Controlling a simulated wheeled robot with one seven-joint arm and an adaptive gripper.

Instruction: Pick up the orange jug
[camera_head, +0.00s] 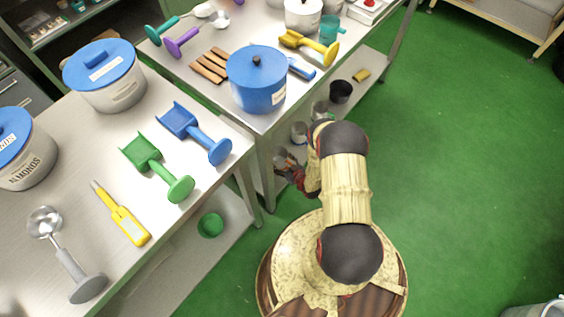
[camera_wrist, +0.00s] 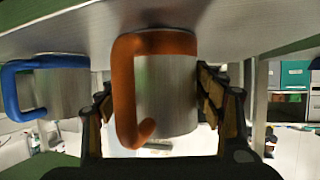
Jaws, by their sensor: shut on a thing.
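The orange jug (camera_wrist: 172,100) is a metal cup with an orange hooked handle, large in the middle of the wrist view. My gripper (camera_wrist: 158,112) has one finger on each side of it and is shut on it. The handle faces the camera, a little left of centre. A grey metal surface lies against or close to the jug's upper end in this picture; I cannot tell whether they touch. In the head view my gripper (camera_head: 288,168) is low beside the table's lower shelf, and my arm partly hides that spot.
A metal jug with a blue handle (camera_wrist: 62,92) is close on the left in the wrist view. In the head view, other cups, including a black one (camera_head: 341,91), stand on the lower shelf. The tabletop above holds a blue pot (camera_head: 257,85). Green floor (camera_head: 470,170) is open at right.

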